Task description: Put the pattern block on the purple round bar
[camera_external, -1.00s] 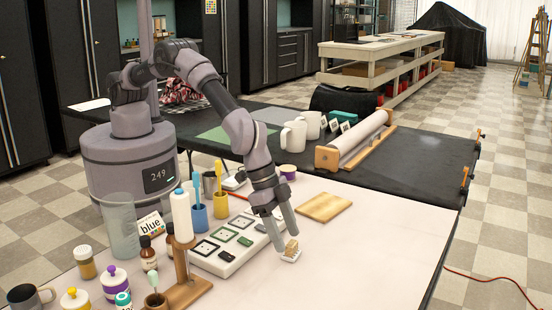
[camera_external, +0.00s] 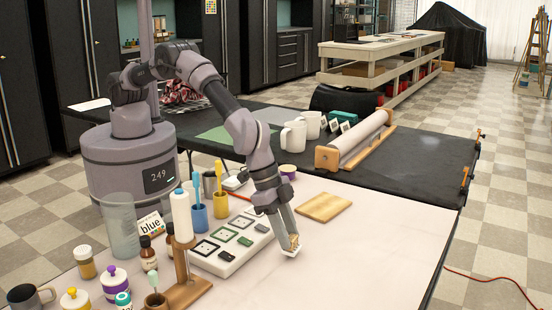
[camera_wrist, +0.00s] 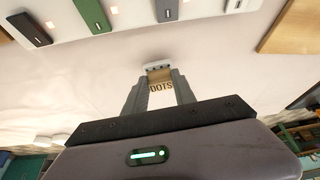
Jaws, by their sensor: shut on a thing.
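The pattern block (camera_external: 294,242) is a small wooden block with a white end; dark letters like "OOTS" show on it in the wrist view (camera_wrist: 160,86). My gripper (camera_external: 289,236) is shut on it, fingers on both sides, pointing down at the pale tabletop. I cannot tell whether the block touches the table. No other clear round bar shows.
A white tray (camera_external: 228,268) with green and dark pieces lies left of my gripper. A wooden board (camera_external: 324,207) lies behind right. Bottles, jars and a purple-lidded jar (camera_external: 113,283) crowd the left. The pale table (camera_external: 365,255) is clear to the right.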

